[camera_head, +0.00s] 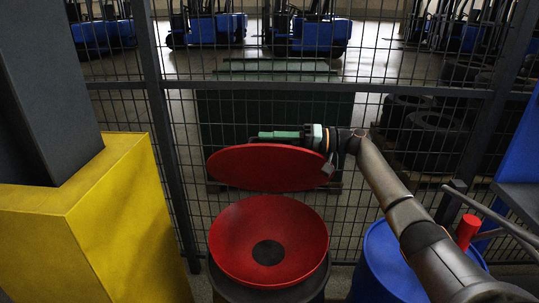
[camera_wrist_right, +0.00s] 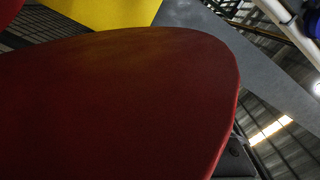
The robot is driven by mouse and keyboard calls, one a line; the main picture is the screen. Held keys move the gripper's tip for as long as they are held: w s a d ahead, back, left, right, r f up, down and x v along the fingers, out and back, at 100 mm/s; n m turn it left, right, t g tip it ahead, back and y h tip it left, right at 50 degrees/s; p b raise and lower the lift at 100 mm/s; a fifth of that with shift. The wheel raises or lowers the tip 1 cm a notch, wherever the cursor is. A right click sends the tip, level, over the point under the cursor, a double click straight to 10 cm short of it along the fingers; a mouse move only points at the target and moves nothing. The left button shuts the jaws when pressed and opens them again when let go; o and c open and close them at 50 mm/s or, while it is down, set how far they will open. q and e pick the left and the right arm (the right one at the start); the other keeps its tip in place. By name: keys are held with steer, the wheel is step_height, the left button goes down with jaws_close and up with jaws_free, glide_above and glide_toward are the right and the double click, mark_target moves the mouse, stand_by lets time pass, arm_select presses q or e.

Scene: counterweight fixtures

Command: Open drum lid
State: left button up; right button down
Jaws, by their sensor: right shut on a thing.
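The drum lid (camera_head: 266,168) is a red disc, raised and tilted above a red funnel (camera_head: 268,241) on top of a dark drum (camera_head: 230,289). The funnel is uncovered, with a dark round centre. My right gripper (camera_head: 327,160) is at the lid's upper right edge and shut on the lid; its fingertips are partly hidden. The lid also fills much of the right wrist view (camera_wrist_right: 120,100). My left gripper is not in view.
A yellow block (camera_head: 105,225) with a dark post stands at the left. A blue drum (camera_head: 385,265) stands at the right, under my right arm. A wire mesh fence (camera_head: 400,88) runs behind, with tires (camera_head: 405,112) and blue forklifts (camera_head: 310,35) beyond.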

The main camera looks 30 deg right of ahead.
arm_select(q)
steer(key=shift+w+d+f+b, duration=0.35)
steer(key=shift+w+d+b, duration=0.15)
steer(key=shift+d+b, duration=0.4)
arm_select(e)
steer(key=w+d, duration=0.1)
steer(key=w+r+m, duration=0.1)
steer(key=w+d+m, duration=0.1)
steer(key=shift+w+d+r, duration=0.2)
steer(key=shift+d+r, duration=0.15)
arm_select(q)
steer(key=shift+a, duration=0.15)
arm_select(e)
steer(key=c, duration=1.1)
jaws_free()
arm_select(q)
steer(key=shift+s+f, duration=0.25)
arm_select(e)
steer(key=shift+o, duration=1.1)
arm_select(q)
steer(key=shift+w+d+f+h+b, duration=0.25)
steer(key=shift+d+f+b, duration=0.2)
steer(key=shift+b, duration=0.6)
arm_select(e)
steer(key=v, duration=1.2)
steer(key=shift+s+d, duration=0.15)
steer(key=shift+s, duration=0.05)
